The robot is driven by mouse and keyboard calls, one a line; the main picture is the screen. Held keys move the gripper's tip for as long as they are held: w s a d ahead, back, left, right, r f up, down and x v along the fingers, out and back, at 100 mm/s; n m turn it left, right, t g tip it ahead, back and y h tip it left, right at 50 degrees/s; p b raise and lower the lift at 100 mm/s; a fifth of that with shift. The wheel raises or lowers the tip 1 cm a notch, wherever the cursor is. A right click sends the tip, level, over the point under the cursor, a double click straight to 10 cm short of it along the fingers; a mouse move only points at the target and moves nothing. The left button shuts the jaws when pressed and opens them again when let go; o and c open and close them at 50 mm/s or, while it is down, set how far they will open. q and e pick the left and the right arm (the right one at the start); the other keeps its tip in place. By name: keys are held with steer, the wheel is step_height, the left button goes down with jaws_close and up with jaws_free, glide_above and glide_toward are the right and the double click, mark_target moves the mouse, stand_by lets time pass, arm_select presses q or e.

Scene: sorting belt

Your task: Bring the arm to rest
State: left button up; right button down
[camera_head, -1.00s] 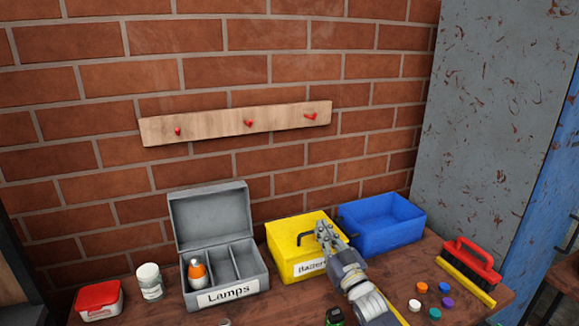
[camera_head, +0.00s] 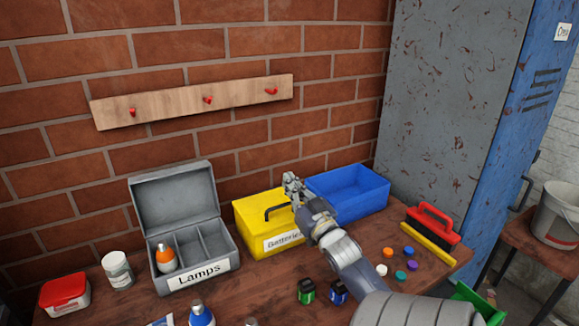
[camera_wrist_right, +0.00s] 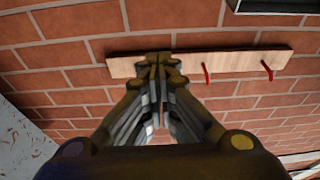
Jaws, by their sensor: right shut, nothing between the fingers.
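My right gripper (camera_head: 292,185) is shut and empty. In the head view it hovers in front of the yellow batteries box (camera_head: 243,215), near its black handle and the left end of the blue bin (camera_head: 350,190). My right arm reaches up to it from the lower right. In the right wrist view the shut fingers (camera_wrist_right: 158,65) point up at the brick wall and overlap the wooden peg rail (camera_wrist_right: 235,62). My left gripper is in no view.
A white jar (camera_head: 117,270) and red-lidded box (camera_head: 65,296) stand at the left. Caps, a red brush (camera_head: 433,222) and a bucket (camera_head: 556,213) are at the right.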

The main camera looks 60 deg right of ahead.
steer(key=shift+r, duration=1.45)
steer(key=shift+r, duration=0.1)
